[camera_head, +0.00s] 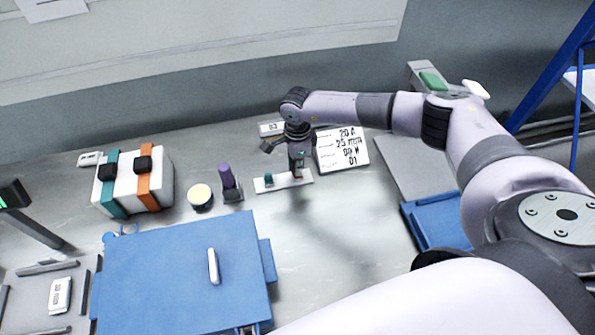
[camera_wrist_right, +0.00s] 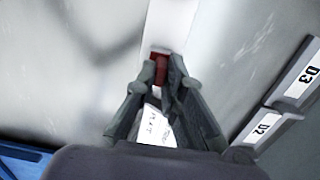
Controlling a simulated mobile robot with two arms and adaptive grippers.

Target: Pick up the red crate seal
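The red crate seal (camera_wrist_right: 158,58) shows in the right wrist view as a small red block between the two fingertips of my right gripper (camera_wrist_right: 162,74). The fingers are close together with the red piece filling the gap. In the head view my right gripper (camera_head: 298,170) points down over a white strip-shaped holder (camera_head: 265,188), and only a sliver of red shows at its tips. The seal seems to be at the holder still; any gap beneath it is hidden. A small teal piece (camera_head: 268,178) stands on the holder's left part. My left gripper is not in view.
A lettered white card (camera_head: 342,149) lies right of the gripper. Left of it stand a purple-topped item (camera_head: 226,176), a round pale-topped pot (camera_head: 200,196) and a white case with straps (camera_head: 148,190).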

